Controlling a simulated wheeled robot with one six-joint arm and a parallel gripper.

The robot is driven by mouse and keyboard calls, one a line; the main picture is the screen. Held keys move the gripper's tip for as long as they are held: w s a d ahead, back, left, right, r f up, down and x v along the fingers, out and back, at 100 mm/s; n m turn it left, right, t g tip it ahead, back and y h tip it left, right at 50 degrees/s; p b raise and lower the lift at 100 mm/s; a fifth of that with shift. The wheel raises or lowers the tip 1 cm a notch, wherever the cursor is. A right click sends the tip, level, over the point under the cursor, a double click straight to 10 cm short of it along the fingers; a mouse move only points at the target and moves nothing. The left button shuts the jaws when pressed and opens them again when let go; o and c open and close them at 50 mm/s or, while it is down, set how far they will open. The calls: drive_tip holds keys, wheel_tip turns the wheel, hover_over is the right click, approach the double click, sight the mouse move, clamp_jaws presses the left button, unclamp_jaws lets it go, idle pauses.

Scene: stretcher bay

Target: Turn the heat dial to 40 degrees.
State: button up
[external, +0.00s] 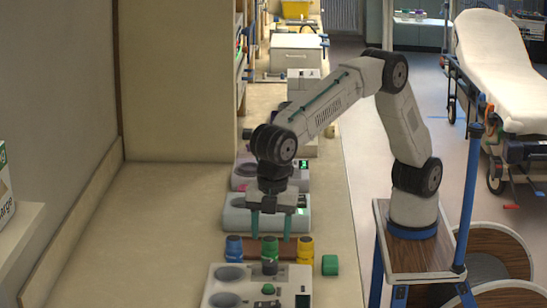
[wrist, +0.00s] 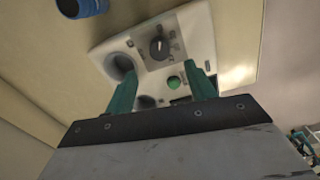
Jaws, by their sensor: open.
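In the wrist view a pale control unit shows a black heat dial (wrist: 158,48) with small markings around it, too small to read. A green button (wrist: 174,82) is nearer me on the same face. My gripper (wrist: 163,88) is open and empty, its teal fingers apart and overlapping the unit in the picture. I see no contact with the dial. In the external view my gripper (external: 270,226) points down over the counter. The nearest unit (external: 245,284) there carries a dark knob (external: 269,267) and a green button (external: 267,289). I cannot tell which unit the wrist view shows.
A blue jar (external: 234,248), a yellow jar (external: 305,250) and a green cylinder (external: 330,265) stand behind the nearest unit. Another pale unit (external: 235,216) is behind my gripper. The counter (external: 150,230) is clear on the left. A stretcher (external: 490,50) stands at right.

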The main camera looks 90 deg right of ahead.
sight(270, 263)
drive_tip(key=shift+s+f+m, duration=0.1)
drive_tip(key=shift+f+m, duration=0.15)
drive_tip(key=shift+m, duration=0.05)
drive_tip(key=f, duration=0.7)
drive_tip(key=shift+w+f, duration=0.15)
drive_tip(key=shift+w, duration=0.05)
